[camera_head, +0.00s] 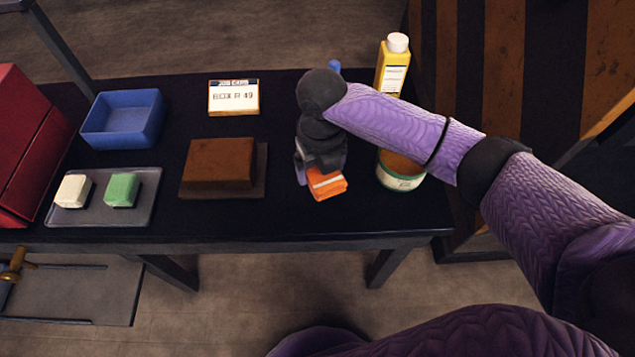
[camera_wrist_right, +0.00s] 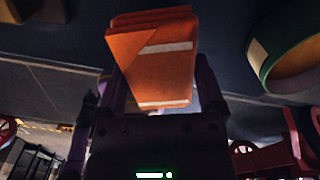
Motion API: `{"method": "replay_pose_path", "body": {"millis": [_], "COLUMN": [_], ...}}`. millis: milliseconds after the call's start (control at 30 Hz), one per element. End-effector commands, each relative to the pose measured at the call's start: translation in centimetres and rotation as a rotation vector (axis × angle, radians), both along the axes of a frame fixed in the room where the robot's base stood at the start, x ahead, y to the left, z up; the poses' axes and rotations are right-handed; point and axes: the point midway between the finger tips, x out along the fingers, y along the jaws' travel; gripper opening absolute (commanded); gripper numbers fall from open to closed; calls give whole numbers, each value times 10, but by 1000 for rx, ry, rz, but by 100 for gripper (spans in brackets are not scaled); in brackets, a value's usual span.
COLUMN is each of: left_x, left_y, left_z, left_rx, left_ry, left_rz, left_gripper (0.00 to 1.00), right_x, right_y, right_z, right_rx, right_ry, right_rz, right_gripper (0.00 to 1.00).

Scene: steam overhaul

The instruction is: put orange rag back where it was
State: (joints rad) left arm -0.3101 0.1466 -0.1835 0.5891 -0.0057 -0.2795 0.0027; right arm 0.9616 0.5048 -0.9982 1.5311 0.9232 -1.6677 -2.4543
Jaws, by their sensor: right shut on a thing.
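The orange rag (camera_head: 327,184) is folded, with a pale stripe. It is at the right part of the dark table, below my right gripper (camera_head: 318,165). In the right wrist view the rag (camera_wrist_right: 155,60) stands between the two fingers of my right gripper (camera_wrist_right: 160,95), which is shut on it. I cannot tell whether the rag touches the table top. My left gripper is in neither view.
A green-and-white tin (camera_head: 401,178) stands close right of the rag, with a yellow bottle (camera_head: 391,72) behind. A brown block (camera_head: 219,163) on a dark base lies left. Further left are a blue bin (camera_head: 124,118) and a grey tray (camera_head: 148,208) with two small blocks.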

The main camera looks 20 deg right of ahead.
Motion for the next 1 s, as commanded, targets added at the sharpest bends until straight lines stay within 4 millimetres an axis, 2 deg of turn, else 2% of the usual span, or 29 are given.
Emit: {"method": "replay_pose_path", "body": {"millis": [33, 233, 567, 600, 633, 667, 867, 933, 1000], "left_x": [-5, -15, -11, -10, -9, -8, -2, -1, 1], "left_y": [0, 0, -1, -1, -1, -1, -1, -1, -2], "left_z": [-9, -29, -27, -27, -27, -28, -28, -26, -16], "left_rx": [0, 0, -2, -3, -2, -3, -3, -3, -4], "left_ry": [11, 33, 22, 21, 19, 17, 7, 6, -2], "left_rz": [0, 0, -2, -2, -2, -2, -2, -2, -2], "left_gripper": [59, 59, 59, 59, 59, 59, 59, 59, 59], "right_x": [0, 0, 0, 0, 0, 0, 0, 0, 1], "right_y": [0, 0, 0, 0, 0, 0, 0, 0, 0], "right_z": [-16, -56, -55, -55, -55, -55, -54, -49, -32], "right_rx": [1, 0, 0, 0, 0, 0, 0, 0, 0], "right_ry": [4, 3, -1, -1, -2, -2, -2, -3, -7], "right_rz": [0, -1, -2, -2, -2, -2, -2, -1, -1], "right_gripper": [32, 32, 32, 90, 96, 100, 100, 100, 100]}}
